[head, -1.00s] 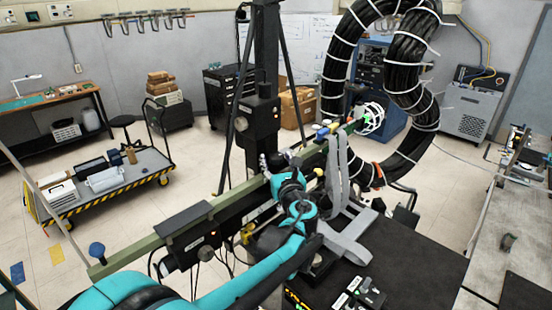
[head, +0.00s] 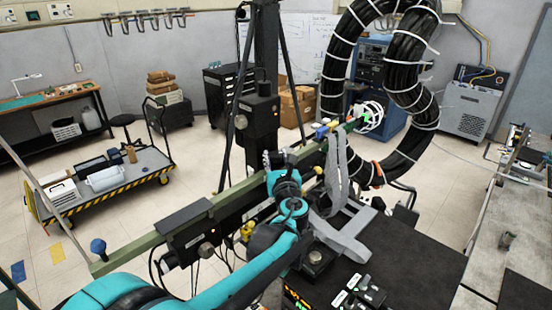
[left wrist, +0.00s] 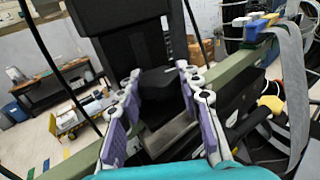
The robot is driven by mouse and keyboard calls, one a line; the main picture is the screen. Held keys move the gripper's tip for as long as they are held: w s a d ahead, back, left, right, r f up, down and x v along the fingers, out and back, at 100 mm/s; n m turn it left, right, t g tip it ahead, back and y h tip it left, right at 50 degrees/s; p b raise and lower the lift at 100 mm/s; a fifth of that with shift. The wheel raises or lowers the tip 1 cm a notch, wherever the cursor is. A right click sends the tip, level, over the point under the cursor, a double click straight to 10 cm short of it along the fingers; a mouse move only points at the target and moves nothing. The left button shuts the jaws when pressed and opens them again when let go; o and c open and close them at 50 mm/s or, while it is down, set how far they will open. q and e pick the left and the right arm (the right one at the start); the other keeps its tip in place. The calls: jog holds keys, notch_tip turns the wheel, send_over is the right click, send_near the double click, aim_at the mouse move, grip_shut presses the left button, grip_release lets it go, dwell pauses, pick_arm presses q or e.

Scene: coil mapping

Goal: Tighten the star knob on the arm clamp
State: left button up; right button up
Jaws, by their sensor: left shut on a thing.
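The black knob (left wrist: 158,84) shows in the left wrist view between my left gripper's purple-padded fingers, in front of the dark upright column. My left gripper (left wrist: 163,92) is shut on it; the fingers and pads hide its sides. In the head view my left gripper (head: 275,160) is small, at the green beam (head: 140,242) near the column (head: 264,60), and my teal wrist hides most of the knob and clamp there. The beam runs diagonally from lower left to upper right. My right gripper is in neither view now.
A grey strap (head: 339,165) hangs over the beam right of my wrist. A large black cable coil (head: 345,70) hangs behind it. A blue-tipped knob (head: 97,246) is at the beam's near end. A cart (head: 120,180) stands on open floor at left.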

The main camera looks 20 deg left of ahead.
pick_arm(q)
jog(key=m+t+h, duration=0.1)
jog(key=m+h, duration=0.1)
jog(key=h, duration=0.1)
jog(key=m+t+h, duration=0.1)
jog(key=m+h, duration=0.1)
jog(key=h, duration=0.1)
jog(key=shift+a+t+b, duration=0.2)
jog(key=shift+t+b, duration=0.1)
jog(key=shift+m+h, duration=1.3)
jog(key=shift+h, duration=0.5)
jog(key=shift+d+h+b, duration=0.1)
jog(key=shift+h+b, duration=0.2)
jog(key=shift+h, duration=0.1)
jog(key=o, duration=1.2)
jog(key=shift+d+y, duration=0.1)
jog(key=shift+y, duration=0.3)
